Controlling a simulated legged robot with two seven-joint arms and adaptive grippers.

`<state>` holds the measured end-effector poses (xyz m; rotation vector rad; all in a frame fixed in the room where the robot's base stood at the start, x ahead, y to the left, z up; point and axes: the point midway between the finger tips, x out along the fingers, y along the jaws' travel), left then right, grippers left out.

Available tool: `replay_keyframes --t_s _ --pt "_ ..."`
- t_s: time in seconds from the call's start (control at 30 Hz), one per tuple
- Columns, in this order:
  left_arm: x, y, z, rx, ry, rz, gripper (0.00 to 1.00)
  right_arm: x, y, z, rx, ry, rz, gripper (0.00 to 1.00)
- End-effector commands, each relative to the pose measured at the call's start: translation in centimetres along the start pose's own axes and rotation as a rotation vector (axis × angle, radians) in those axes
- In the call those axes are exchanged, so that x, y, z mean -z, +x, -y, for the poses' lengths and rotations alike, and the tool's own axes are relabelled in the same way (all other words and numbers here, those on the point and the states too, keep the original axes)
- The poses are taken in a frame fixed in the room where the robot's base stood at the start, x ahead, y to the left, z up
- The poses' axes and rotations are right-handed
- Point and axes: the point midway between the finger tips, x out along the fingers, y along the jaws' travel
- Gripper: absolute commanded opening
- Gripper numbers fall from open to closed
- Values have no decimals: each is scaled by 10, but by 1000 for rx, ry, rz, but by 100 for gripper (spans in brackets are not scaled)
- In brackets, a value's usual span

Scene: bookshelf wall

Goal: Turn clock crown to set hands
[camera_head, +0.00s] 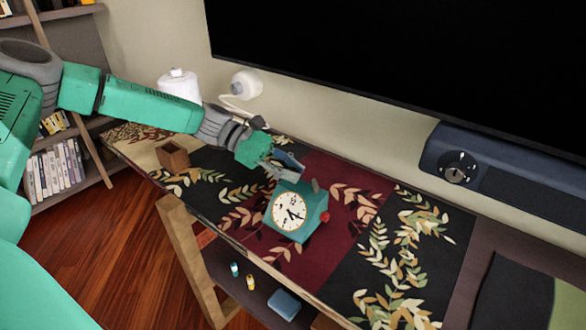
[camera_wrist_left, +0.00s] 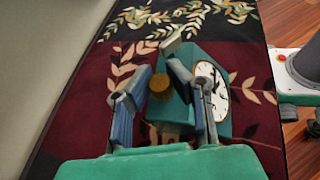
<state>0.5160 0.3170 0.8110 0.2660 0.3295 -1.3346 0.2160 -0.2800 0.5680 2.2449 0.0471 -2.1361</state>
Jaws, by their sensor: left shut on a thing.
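A teal clock (camera_head: 309,215) with a white round face (camera_head: 290,211) and black hands stands on the dark red part of the patterned runner. My left gripper (camera_head: 287,165) is at the clock's upper back. In the left wrist view the clock (camera_wrist_left: 221,122) shows close up, and a brownish round knob (camera_wrist_left: 160,87) lies between the fingers of my left gripper (camera_wrist_left: 158,85). The fingers are closed in on the clock there; the exact contact is partly hidden. My right gripper is not in view.
A small brown open box (camera_head: 172,155) stands left on the table. A white canister (camera_head: 178,84) and a white lamp-like object (camera_head: 246,84) are behind my left arm. A dark blue speaker (camera_head: 500,175) sits at right below the black screen. The runner right of the clock is clear.

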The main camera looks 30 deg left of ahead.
Motion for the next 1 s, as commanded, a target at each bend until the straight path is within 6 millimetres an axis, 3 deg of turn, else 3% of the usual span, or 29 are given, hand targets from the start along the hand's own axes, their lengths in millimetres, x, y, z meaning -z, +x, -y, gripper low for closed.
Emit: replay_keyframes --t_s 0.37,1.0 --pt "-1 2 -2 334 140 -3 0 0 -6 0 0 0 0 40" --pt "0 3 0 836 347 0 0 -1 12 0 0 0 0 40"
